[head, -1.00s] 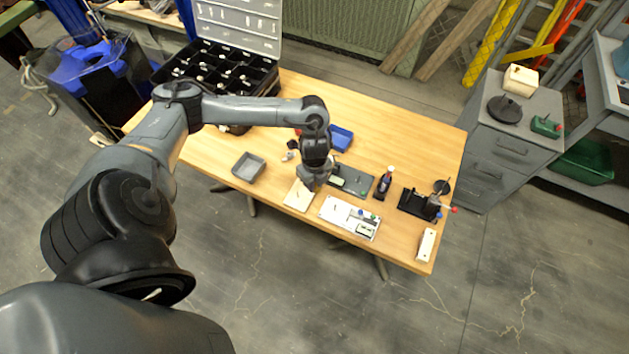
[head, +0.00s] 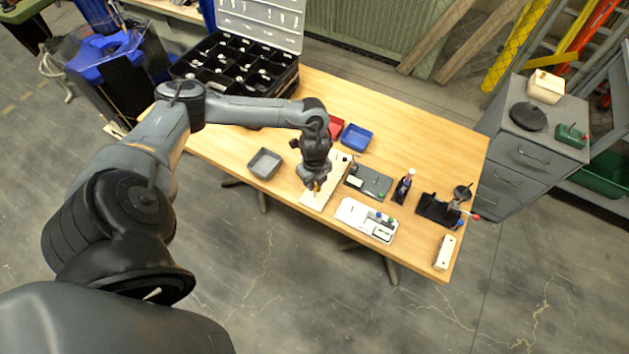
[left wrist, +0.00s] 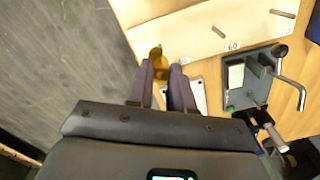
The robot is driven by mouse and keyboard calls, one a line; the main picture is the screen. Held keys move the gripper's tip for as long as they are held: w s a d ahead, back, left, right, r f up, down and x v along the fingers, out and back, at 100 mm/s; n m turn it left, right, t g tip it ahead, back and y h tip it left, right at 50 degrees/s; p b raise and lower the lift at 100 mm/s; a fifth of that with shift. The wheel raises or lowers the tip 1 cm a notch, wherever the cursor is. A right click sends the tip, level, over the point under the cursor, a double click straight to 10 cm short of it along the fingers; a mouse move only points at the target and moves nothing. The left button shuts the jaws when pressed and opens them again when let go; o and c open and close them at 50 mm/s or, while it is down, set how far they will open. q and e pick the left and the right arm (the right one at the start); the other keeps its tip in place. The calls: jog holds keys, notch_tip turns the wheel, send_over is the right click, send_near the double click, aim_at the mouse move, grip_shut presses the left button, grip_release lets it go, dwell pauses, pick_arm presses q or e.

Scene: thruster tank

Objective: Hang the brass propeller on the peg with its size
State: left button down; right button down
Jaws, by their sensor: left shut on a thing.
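My left gripper (head: 315,181) is shut on the brass propeller (left wrist: 157,54), whose golden edge shows beyond the fingertips (left wrist: 163,68) in the left wrist view. In the head view, a small bit of the propeller (head: 317,187) shows under the gripper. The fingers hide most of it, so its size cannot be read. The pale peg board (left wrist: 195,22) lies at the fingertips, with the gripper over its near edge. Two pegs (left wrist: 218,32) (left wrist: 282,13) stand on it. One label (left wrist: 232,46) seems to read 60; another label (left wrist: 184,60) by the propeller is unreadable. My right gripper is out of view.
Right of the board lie a dark plate (head: 369,181), a white panel (head: 366,221), a bottle (head: 404,186) and a black fixture (head: 438,210). A grey tray (head: 264,163), a blue tray (head: 356,137) and a red tray (head: 336,127) are nearby. The table's far right (head: 430,130) is clear.

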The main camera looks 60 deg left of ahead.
pick_arm(q)
jog(key=shift+p, duration=0.3)
dwell(0.5)
jog(key=shift+f, duration=0.15)
dwell(0.5)
jog(key=shift+f, duration=0.1)
dwell(0.5)
jog(key=shift+f, duration=0.45)
jog(key=shift+f, duration=0.25)
jog(key=shift+f+b, duration=0.35)
dwell(0.4)
jog(key=shift+f, duration=0.35)
jog(key=shift+f, duration=0.3)
dwell(0.4)
